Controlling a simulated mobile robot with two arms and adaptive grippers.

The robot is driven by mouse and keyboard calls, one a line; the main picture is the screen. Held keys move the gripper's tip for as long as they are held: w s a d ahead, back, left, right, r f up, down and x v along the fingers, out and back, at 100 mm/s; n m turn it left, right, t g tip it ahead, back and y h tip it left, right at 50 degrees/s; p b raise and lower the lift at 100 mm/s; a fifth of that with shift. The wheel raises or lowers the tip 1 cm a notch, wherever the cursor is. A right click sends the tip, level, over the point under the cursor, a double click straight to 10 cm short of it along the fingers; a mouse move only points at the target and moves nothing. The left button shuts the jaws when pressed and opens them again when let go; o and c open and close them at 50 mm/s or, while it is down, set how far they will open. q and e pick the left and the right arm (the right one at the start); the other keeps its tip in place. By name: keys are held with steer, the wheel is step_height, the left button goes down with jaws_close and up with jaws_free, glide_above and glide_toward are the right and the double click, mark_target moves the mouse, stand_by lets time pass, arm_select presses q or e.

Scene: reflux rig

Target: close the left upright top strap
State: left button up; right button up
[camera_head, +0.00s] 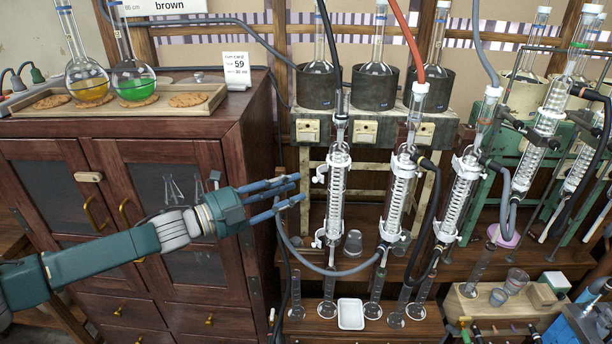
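The left upright (335,205) is a glass coil condenser standing at the left of a row on the wooden rig. Its top strap (338,158) is a white band near the upper end, with a white part (321,172) jutting out to the left; how far it is open is too small to tell. A lower white strap (322,238) sits near its foot. My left gripper (301,187) comes in from the left, its blue fingers spread and empty. The fingertips point at the upright, just left of it and a little below the top strap, apparently apart from it.
A wooden cabinet (150,190) stands behind my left arm, with a tray (190,108) holding round flasks on top. More condensers (401,195) stand close on the right. A grey hose (330,268) loops below the gripper. A white dish (351,314) sits on the lower shelf.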

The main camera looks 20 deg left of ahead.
arm_select(q)
steer(key=p+x, duration=0.1)
steer(key=x, duration=0.3)
steer(key=shift+w+d, duration=0.3)
jaws_close()
